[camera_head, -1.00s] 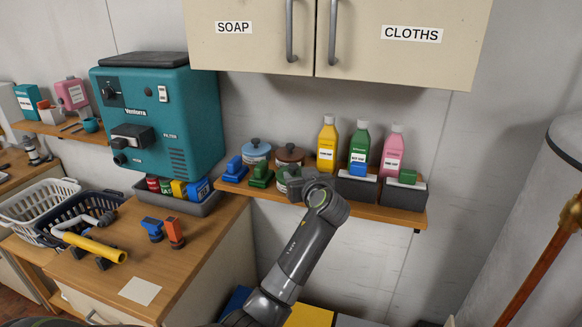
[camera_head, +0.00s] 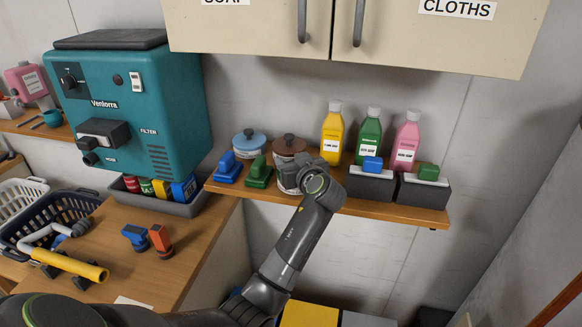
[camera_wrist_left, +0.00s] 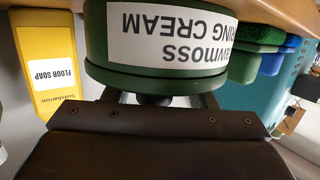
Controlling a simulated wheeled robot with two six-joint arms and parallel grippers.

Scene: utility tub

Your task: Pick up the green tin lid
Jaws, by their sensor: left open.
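A green tin (camera_wrist_left: 95,40) with a white label fills the upper middle of the left wrist view, which is upside down. Its green lid (camera_wrist_left: 150,84) faces my left gripper (camera_wrist_left: 157,101), and a dark knob on the lid lies between the two fingers. The jaws are open around the knob; I cannot tell whether they touch it. In the head view my left gripper (camera_head: 305,176) is over this tin on the wall shelf and hides its lid. Only part of the tin's pale side (camera_head: 289,180) shows. My right gripper is not in view.
On the shelf (camera_head: 390,209), a blue-lidded tin (camera_head: 249,142) and a brown-lidded tin (camera_head: 289,146) stand behind. Blue (camera_head: 229,168) and green brushes (camera_head: 260,172) are left; bottles (camera_head: 369,137) and dark bins (camera_head: 370,187) are right. A cupboard (camera_head: 430,35) hangs above.

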